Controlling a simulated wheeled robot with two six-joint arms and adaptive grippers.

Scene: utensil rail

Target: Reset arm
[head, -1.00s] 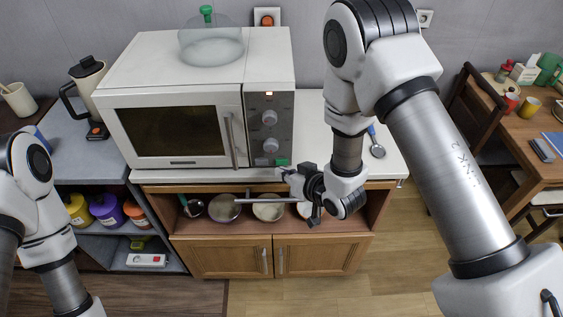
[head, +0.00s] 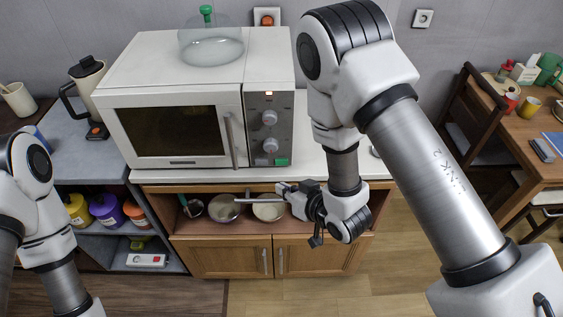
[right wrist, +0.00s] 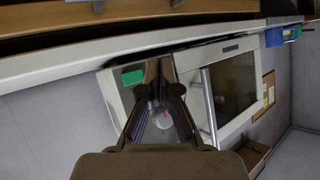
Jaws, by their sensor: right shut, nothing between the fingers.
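My right gripper (head: 281,188) is shut and empty. It is in front of the cabinet, just below the counter edge and the microwave's control panel. It touches or overlaps the near side of the metal rail (head: 252,201) in the picture; I cannot tell if they touch. In the right wrist view the fingers (right wrist: 160,68) are together at the tips, with the microwave's panel behind them. A green-handled utensil (head: 184,201) is at the left of the open shelf. My left arm is at the left edge, with its gripper out of view.
A white microwave (head: 170,75) with a glass cover (head: 210,50) on top stands on the white counter. Bowls (head: 224,208) sit on the open shelf below. A kettle (head: 88,85) stands at left. A chair and wooden table (head: 505,140) are at right. The floor in front is clear.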

